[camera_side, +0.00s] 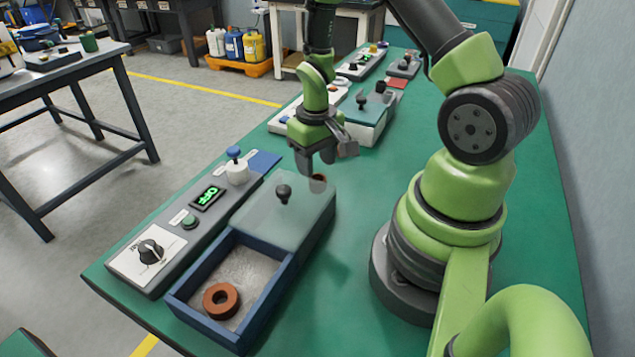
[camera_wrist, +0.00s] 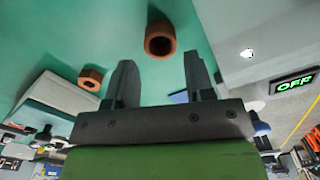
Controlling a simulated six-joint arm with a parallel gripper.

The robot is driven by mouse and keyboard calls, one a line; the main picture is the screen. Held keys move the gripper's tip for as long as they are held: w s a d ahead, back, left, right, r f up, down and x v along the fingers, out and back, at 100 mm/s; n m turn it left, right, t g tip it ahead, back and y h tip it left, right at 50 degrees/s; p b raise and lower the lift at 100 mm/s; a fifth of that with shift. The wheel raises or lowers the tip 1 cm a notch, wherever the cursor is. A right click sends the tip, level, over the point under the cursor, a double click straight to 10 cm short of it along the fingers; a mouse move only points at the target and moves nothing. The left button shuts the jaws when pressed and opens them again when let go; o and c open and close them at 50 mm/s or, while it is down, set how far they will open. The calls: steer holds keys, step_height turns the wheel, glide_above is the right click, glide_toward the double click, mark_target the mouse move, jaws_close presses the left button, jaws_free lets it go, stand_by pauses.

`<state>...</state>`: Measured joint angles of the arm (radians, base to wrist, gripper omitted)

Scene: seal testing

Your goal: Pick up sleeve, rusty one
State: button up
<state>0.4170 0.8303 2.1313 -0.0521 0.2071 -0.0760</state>
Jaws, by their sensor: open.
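A rusty brown sleeve (camera_side: 319,178) stands on the green table at the far corner of the blue box, partly hidden by its lid in the side view. In the wrist view a rusty sleeve (camera_wrist: 160,29) with a dark bore lies just beyond my fingertips, roughly centred between them. My gripper (camera_side: 318,163) is open and empty, just above the sleeve. In the wrist view my gripper (camera_wrist: 158,60) has its fingers wide apart. A rusty ring (camera_side: 232,300) lies in the open part of the blue box. A second brown piece (camera_wrist: 92,73) shows at the left of the wrist view.
The blue box (camera_side: 180,300) has a translucent lid (camera_side: 310,215) with a black knob. Left of it is a control panel (camera_side: 150,265) with a dial and a display reading OFF (camera_side: 208,198). Pale boxes (camera_side: 370,112) stand farther back.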

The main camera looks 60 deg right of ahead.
mark_target(315, 174)
steer(key=shift+w+f, duration=0.1)
steer(key=shift+f, duration=1.75)
steer(key=c, duration=0.7)
steer(key=shift+r, duration=0.1)
